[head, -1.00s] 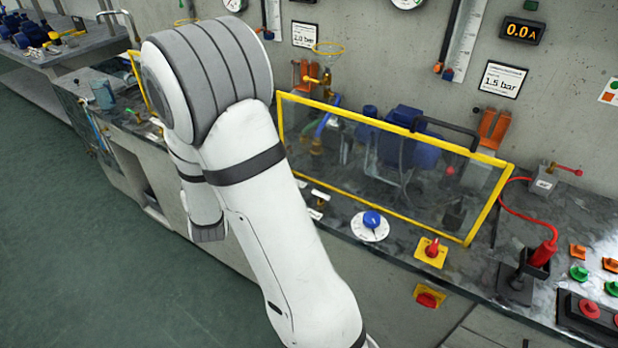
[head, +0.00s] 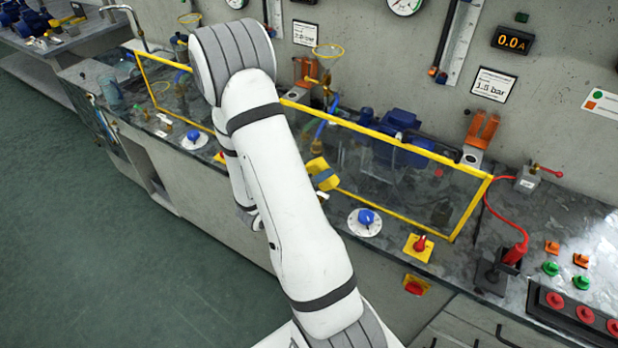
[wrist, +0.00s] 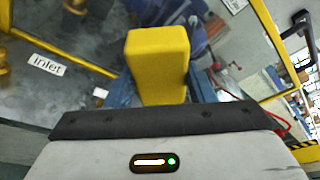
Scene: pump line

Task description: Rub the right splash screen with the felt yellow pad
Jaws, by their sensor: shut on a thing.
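The right splash screen (head: 400,188) is a clear pane in a yellow frame, standing upright on the bench in the head view. The felt yellow pad (head: 318,170) shows just right of my arm, in front of the screen's left part. In the wrist view the pad (wrist: 158,60) stands upright between the blue fingers of my gripper (wrist: 162,90), which is shut on it. In the head view my arm hides most of my gripper and the screen's left end. I cannot tell whether the pad touches the pane.
A blue-knobbed dial (head: 365,219) and a red switch on a yellow plate (head: 420,245) sit in front of the screen. A black handle (head: 432,143) is on its top edge. A second yellow-framed screen (head: 150,78) stands left. A red cable (head: 497,215) curves at right.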

